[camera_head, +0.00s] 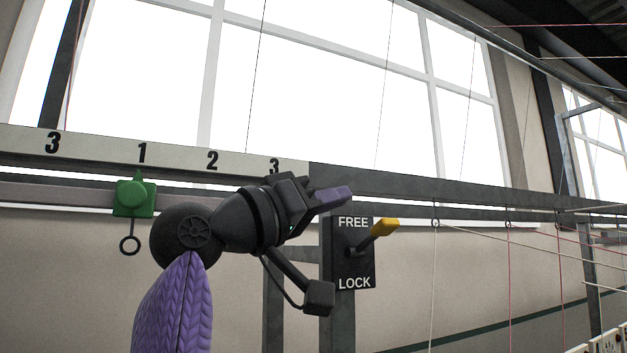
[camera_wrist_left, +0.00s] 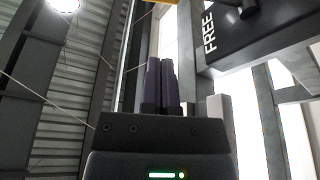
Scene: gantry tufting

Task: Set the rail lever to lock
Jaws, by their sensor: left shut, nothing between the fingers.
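The rail lever has a yellow grip (camera_head: 384,227) on a dark arm, mounted on a black plate (camera_head: 350,268) marked FREE at the top and LOCK at the bottom. The lever points up and to the right, toward the FREE end. My left gripper (camera_head: 341,197) is just above and left of the plate, apart from the yellow grip. Its purple fingers are shut and empty. In the left wrist view the shut fingers (camera_wrist_left: 160,80) show beside the plate (camera_wrist_left: 265,45) with the word FREE. My right gripper is in neither view.
A numbered white rail (camera_head: 180,152) runs left of the plate, with a green slider (camera_head: 134,197) under the 1 and a ring hanging below it. Thin threads (camera_head: 510,270) hang and stretch to the right of the lever. A grey post (camera_head: 338,320) stands below the plate.

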